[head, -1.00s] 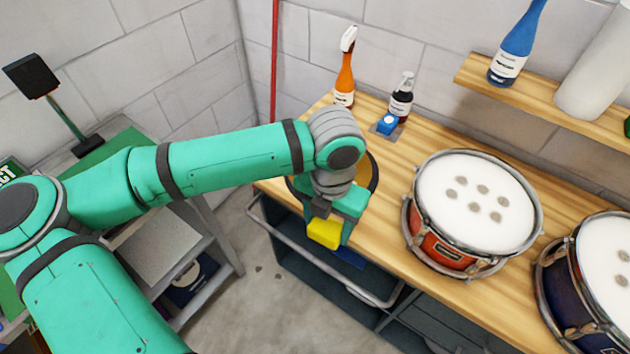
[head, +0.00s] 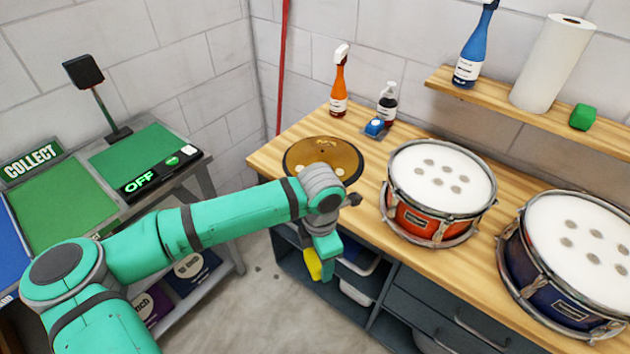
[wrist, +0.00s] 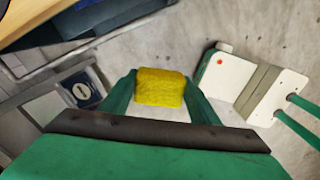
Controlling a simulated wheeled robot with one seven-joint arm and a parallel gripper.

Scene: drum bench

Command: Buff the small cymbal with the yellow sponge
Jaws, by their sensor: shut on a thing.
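The small cymbal (head: 322,157) is a round bronze disc with pale spots on it, lying on the left end of the wooden bench in the head view. My arm hides part of its front edge. My gripper (head: 318,268) hangs in front of the bench, lower than the bench top and apart from the cymbal. It is shut on the yellow sponge (head: 313,263). In the wrist view the sponge (wrist: 160,87) sits between the two green fingers, with the floor behind it.
A red drum (head: 440,190) and a blue drum (head: 570,260) stand right of the cymbal. An orange spray bottle (head: 339,90), a dark pump bottle (head: 387,105) and a small blue item (head: 374,126) stand behind it. A green-topped table (head: 140,155) is at left.

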